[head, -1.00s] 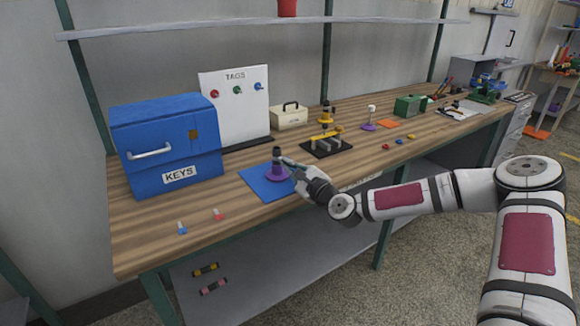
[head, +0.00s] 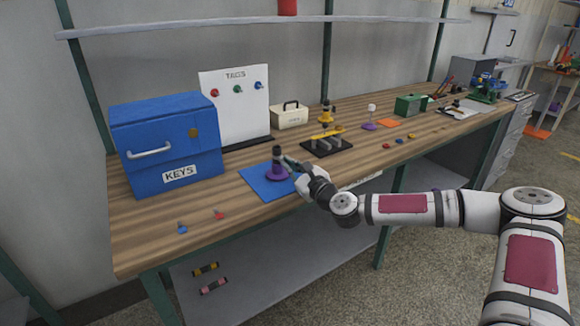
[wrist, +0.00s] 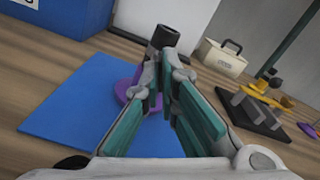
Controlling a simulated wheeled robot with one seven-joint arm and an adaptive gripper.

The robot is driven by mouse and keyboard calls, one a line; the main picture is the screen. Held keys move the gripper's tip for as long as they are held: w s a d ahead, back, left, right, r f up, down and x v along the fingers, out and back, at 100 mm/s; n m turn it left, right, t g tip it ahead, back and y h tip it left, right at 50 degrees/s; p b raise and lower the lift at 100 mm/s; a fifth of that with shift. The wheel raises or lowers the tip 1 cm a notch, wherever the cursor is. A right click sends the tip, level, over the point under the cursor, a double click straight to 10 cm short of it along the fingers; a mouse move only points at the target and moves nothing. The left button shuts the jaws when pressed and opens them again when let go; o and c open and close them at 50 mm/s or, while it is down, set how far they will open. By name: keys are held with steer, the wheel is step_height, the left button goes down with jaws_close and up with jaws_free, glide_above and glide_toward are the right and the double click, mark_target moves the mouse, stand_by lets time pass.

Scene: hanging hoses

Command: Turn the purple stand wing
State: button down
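The purple stand (head: 277,173) stands upright on a blue mat (head: 256,182), with a dark cylinder (head: 277,153) on top. In the wrist view the purple base (wrist: 125,90) shows partly behind my left finger, and the dark cylinder (wrist: 165,38) rises just beyond the fingertips. My gripper (head: 289,161) is at the stand's right side, near the top of its post. In the wrist view my fingers (wrist: 161,75) converge to a narrow gap and look shut on the stand's wing. The wing itself is mostly hidden between the fingertips.
A blue KEYS box (head: 165,115) stands left of the mat, with a TAGS board (head: 236,110) behind. A black base with a yellow-topped fixture (head: 327,148) is to the right. Two small tags lie on the front left. Bare wood surrounds the mat's front.

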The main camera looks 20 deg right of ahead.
steer(key=shift+f, duration=0.2)
steer(key=c, duration=1.8)
jaws_free()
steer(key=shift+c, duration=0.2)
steer(key=shift+r, duration=0.1)
steer(key=shift+s, duration=0.1)
steer(key=v, duration=1.1)
steer(key=shift+s, duration=0.4)
steer(key=shift+d, duration=0.1)
